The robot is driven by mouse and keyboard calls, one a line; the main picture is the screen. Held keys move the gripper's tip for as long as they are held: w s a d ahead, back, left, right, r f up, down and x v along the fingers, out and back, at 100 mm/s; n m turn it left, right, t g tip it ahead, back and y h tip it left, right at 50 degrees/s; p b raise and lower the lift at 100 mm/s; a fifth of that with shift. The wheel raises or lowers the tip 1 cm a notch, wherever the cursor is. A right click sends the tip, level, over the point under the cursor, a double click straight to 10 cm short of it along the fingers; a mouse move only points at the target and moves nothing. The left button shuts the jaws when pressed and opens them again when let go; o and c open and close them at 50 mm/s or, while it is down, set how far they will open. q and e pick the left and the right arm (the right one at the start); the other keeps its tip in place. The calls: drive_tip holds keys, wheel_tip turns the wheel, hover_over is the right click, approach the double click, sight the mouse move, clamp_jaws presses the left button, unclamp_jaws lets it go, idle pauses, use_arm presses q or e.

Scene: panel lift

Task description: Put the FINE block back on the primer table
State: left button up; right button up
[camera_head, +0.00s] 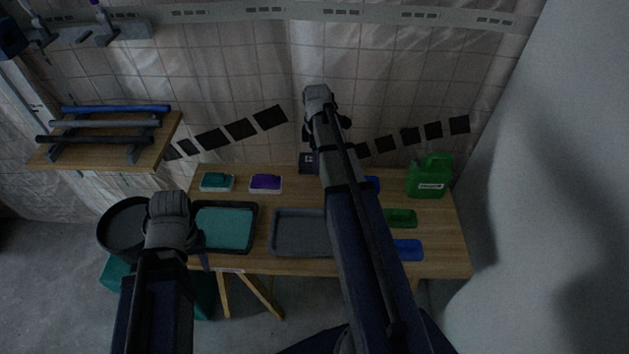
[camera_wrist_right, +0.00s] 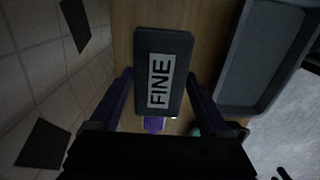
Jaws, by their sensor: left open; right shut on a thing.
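The FINE block (camera_wrist_right: 164,72) is dark with a pale FINE label. In the right wrist view it sits between the two purple fingers of my right gripper (camera_wrist_right: 158,88), which is shut on it. The wooden primer table (camera_wrist_right: 208,40) shows beneath and around the block; I cannot tell whether they touch. In the head view the primer table (camera_head: 445,245) stands against the tiled wall, and a dark block (camera_head: 308,162) shows at its back edge, partly behind my right arm. My left gripper (camera_head: 203,257) is open near the table's front left, mostly hidden by its wrist.
On the table are a teal block (camera_head: 217,182), a purple block (camera_head: 265,183), a teal-filled tray (camera_head: 223,228), a grey tray (camera_head: 298,232), a green dish (camera_head: 401,218), a blue dish (camera_head: 408,250) and a green jug (camera_head: 430,177). A rack shelf (camera_head: 165,140) juts out at left.

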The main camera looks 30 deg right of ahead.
drive_tip(key=shift+f+b, duration=3.2)
drive_tip(key=shift+f, duration=0.1)
wheel_tip(320, 180, down, 4)
drive_tip(key=b, duration=0.3)
drive_tip(key=shift+r+b, duration=0.2)
drive_tip(key=shift+b, duration=0.2)
drive_tip(key=shift+c, duration=0.8)
drive_tip(key=shift+r, duration=0.1)
drive_tip(key=o, duration=1.4)
wheel_tip(320, 180, up, 12)
drive_tip(key=p, duration=1.2)
